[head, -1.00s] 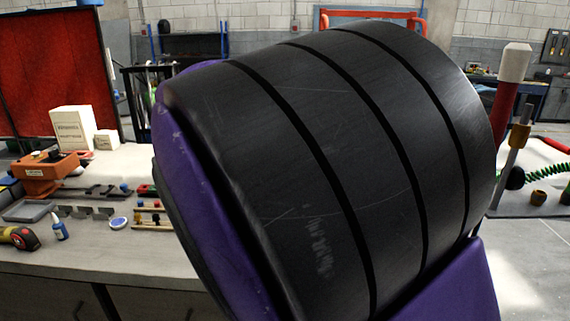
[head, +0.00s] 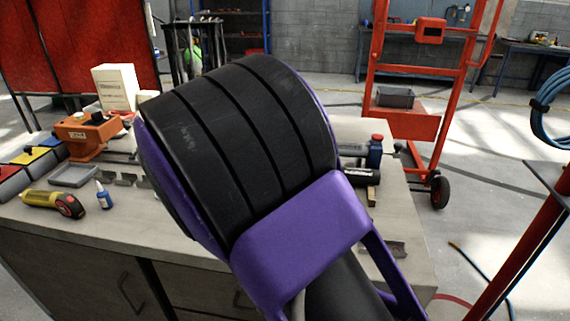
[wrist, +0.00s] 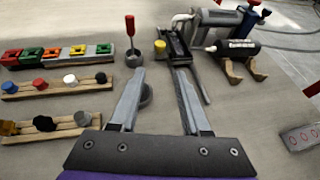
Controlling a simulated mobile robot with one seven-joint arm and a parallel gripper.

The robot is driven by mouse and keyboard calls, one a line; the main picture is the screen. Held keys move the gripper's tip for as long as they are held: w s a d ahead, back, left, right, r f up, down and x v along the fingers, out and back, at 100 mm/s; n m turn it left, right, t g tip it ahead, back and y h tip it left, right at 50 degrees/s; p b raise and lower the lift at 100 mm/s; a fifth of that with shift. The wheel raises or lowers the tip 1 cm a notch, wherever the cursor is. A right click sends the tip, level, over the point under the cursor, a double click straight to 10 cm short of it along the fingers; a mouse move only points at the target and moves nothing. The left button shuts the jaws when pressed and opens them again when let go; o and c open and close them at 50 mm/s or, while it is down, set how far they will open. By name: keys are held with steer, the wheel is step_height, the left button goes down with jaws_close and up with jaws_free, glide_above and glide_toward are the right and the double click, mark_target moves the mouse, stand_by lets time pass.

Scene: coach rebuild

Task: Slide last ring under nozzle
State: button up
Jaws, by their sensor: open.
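In the wrist view my gripper (wrist: 160,75) is open, its two fingers pointing forward over the grey bench. A small dark grey ring (wrist: 146,94) lies beside the left finger, partly hidden by it. A black tube with a pale label (wrist: 236,46) lies on wooden cradles at the right; its narrow end, which looks like a nozzle (wrist: 210,48), points left towards a dark fixture (wrist: 178,46) with rails. The fixture stands ahead of the right finger. I cannot tell whether a ring sits in it. In the head view my arm hides the gripper and most of this area.
Racks with coloured blocks (wrist: 60,53) and capped pegs (wrist: 55,86) line the left. A red-handled tool (wrist: 131,30) stands upright in a grey cup, near a yellow-topped piece (wrist: 160,46). An orange trolley (head: 410,123) is beyond.

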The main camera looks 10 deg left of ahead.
steer(key=p+x, duration=0.1)
steer(key=x, duration=1.5)
steer(key=shift+w, duration=0.1)
jaws_close()
stand_by(0.7)
